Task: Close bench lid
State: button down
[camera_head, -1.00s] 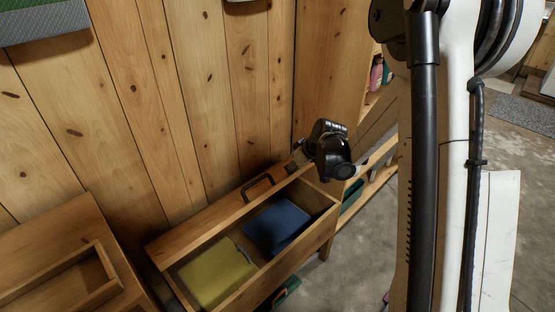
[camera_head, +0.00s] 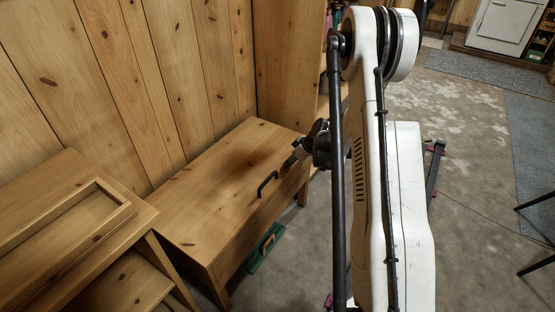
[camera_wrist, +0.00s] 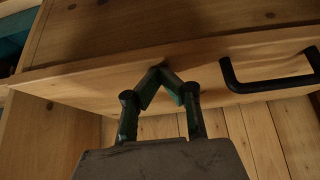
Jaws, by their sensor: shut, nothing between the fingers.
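The wooden bench (camera_head: 232,235) stands against the plank wall in the head view. Its lid (camera_head: 215,180) lies down flat over the box and hides the inside. The black lid handle (camera_head: 267,184) is at the front edge; it also shows at the right in the wrist view (camera_wrist: 270,84). My gripper (camera_head: 290,162) is at the right front part of the lid, to the right of the handle. In the wrist view the gripper fingertips (camera_wrist: 160,72) meet in a point, shut and empty, close against the wooden board; I cannot tell whether they touch it.
A wooden unit (camera_head: 75,215) with a recessed top stands close at the left of the bench. A green case (camera_head: 264,247) is on the floor by the bench front. Open concrete floor (camera_head: 465,160) lies to the right.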

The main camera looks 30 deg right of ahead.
jog(key=shift+s+f, duration=0.2)
jog(key=shift+f, duration=0.7)
jog(key=shift+d+r, duration=0.1)
